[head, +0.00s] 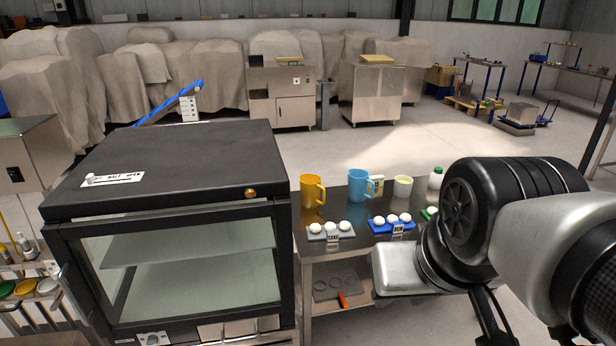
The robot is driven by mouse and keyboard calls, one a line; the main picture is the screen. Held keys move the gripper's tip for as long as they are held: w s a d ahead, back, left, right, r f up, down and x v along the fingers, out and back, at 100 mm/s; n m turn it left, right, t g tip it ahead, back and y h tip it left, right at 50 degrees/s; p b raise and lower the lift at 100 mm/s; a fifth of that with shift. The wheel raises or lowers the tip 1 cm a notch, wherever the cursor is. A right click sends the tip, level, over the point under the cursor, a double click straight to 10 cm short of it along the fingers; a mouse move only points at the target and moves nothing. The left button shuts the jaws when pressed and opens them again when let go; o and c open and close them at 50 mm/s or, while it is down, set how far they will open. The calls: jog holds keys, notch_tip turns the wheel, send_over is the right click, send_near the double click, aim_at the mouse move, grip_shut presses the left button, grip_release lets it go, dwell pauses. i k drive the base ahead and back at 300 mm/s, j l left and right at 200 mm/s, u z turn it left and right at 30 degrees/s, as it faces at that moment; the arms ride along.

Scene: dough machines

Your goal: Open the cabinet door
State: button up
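A black cabinet (190,165) with a glass front stands at the left, close to me. Its glass door (200,270) looks shut, and pale shelves show through it. A small copper-coloured knob (251,192) sits near the top front edge. A metal fitting (153,338) shows at the bottom edge of the front, partly cut off by the frame. My arm reaches in from the right, over the side table and apart from the cabinet. I cannot make out my gripper's fingers in this view.
A steel table (312,256) right of the cabinet holds an orange mug (312,190), a blue jug (361,185) and trays with white dough balls (392,219). A lower shelf holds an orange-handled tool (342,300). Covered machines (200,75) stand behind. Open floor (440,135) lies beyond the table.

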aim_at(56, 237)
jog(key=u, duration=1.3)
jog(key=i+j+u, duration=0.6)
jog(key=i+u, duration=0.2)
